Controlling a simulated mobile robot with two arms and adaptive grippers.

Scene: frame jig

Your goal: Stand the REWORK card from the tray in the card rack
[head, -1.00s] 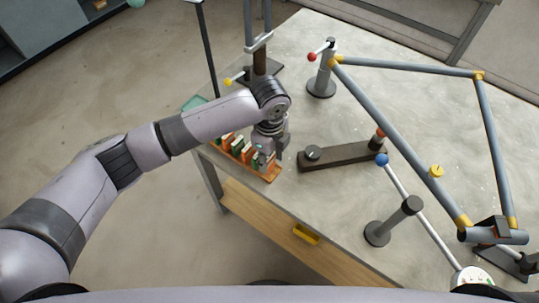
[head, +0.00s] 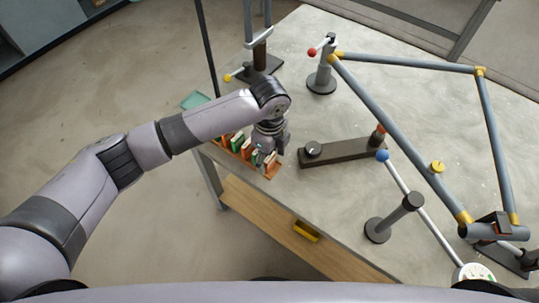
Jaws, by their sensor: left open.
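The card rack (head: 272,174) is a low brown strip at the left edge of the table, with several orange and green cards standing in it. My left gripper (head: 264,157) is open, low over the right end of the rack, with its fingers beside the end cards. It and my wrist hide part of the rack. I cannot tell whether it touches a card. No lettering can be read, so I cannot tell which card is REWORK. A teal tray (head: 196,100) shows partly behind my left forearm; I see no card in its visible part. My right gripper is not in view.
A blue-grey tube frame (head: 400,133) fills the right of the table. A dark bar with a knob (head: 343,152) lies right of the rack. A post (head: 321,80) with a red-ball lever stands behind it. The tabletop between rack and bar is clear.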

